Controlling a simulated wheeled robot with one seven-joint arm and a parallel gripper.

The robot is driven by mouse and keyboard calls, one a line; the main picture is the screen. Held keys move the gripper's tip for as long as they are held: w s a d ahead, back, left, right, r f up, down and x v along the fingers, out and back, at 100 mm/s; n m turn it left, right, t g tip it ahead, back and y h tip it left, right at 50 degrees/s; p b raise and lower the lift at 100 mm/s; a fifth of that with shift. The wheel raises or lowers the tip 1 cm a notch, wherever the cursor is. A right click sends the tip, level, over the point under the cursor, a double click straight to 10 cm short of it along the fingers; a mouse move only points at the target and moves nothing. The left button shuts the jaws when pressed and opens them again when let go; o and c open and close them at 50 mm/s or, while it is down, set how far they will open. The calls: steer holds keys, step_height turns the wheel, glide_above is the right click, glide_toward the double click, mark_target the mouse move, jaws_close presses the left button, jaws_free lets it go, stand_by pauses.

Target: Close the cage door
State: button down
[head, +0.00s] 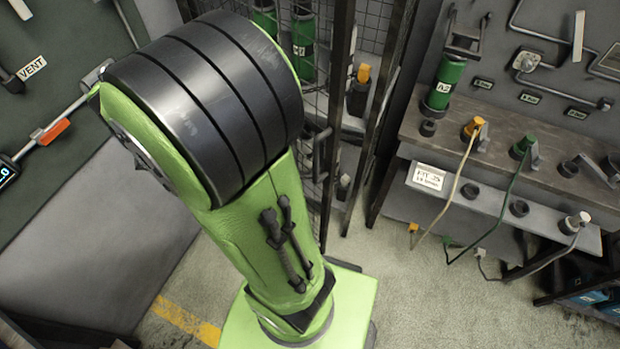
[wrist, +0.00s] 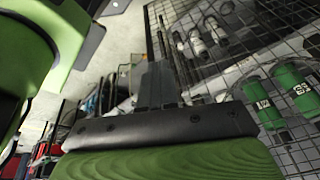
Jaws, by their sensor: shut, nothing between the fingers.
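The cage door (head: 308,112) is a dark-framed wire mesh panel in the head view, just right of my arm's large black joint. A dark bar handle (head: 318,150) is on it. My arm hides its left part, and I cannot tell exactly how far it stands open. Green cylinders (head: 303,45) show behind the mesh. In the wrist view, the mesh (wrist: 240,50) fills the right side, with green cylinders (wrist: 292,90) behind it. My gripper (wrist: 156,72) is shut and empty, close to dark upright bars; contact is unclear. It is not visible in the head view.
A workbench (head: 540,160) at right carries colored plugs with hanging cables (head: 497,222). A green cylinder (head: 444,82) stands on its left end. A dark green panel with a VENT label (head: 33,68) is at left. Bare floor (head: 400,300) lies in front of the bench.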

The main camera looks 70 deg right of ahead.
steer(key=s+d+f+m+g+b, duration=0.45)
steer(key=d+f+m, duration=0.55)
steer(key=m, duration=0.4)
glide_above(310, 173)
steer(key=s+a, duration=0.1)
steer(key=a, duration=0.3)
steer(key=shift+m+g, duration=0.3)
steer(key=shift+g, duration=0.15)
steer(key=f, duration=0.8)
steer(key=shift+s+d+f, duration=0.1)
steer(key=shift+d+f, duration=0.15)
steer(key=shift+f, duration=0.05)
